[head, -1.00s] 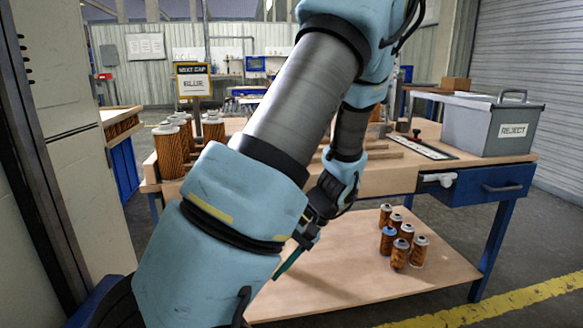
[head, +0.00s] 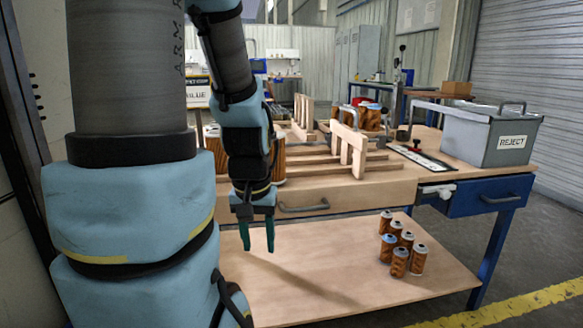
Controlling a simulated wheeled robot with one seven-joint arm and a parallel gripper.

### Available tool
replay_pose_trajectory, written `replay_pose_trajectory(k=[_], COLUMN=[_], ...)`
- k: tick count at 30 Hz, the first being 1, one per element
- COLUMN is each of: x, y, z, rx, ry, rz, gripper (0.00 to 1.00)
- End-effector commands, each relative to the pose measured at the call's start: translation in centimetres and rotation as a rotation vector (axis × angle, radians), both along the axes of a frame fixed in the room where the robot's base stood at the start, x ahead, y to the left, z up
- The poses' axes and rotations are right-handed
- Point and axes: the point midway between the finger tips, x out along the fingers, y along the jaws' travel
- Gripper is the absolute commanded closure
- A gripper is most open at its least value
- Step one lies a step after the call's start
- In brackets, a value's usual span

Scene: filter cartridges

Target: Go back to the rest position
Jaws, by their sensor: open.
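My gripper (head: 257,236) hangs pointing down in front of the workbench's front edge, above the lower shelf (head: 300,280). Its two dark green fingers are apart and nothing is between them. My arm fills the left of the head view and hides part of the bench's left side. Several filter cartridges (head: 399,262) stand upright in a group on the lower shelf, to the right of my gripper. One of them has a blue cap (head: 388,247). Larger cartridges (head: 279,160) stand on the bench behind my arm, partly hidden.
A wooden rack (head: 358,160) with rails stands on the bench top (head: 410,180). More cartridges, some blue-capped (head: 373,115), stand behind it. A grey REJECT bin (head: 485,140) is at the bench's right end. A sign (head: 198,92) is partly hidden by my arm. The shelf's middle is clear.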

Motion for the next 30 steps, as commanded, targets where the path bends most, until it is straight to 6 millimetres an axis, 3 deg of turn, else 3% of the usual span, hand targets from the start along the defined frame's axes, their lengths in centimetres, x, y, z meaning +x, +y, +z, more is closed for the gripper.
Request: replay_pose_trajectory(k=[1, 5, 18, 24, 30], x=[0.0, 0.0, 0.0, 0.0, 0.0], y=[0.0, 0.0, 0.0, 0.0, 0.0], z=[1.9, 4.9, 18.2, 21.2, 21.5], rx=[0.0, 0.0, 0.001, 0.001, 0.001], ry=[0.0, 0.001, 0.002, 0.002, 0.002], rz=[0.0, 0.0, 0.0, 0.0, 0.0], gripper=[0.53, 0.53, 0.53, 0.53, 0.53])
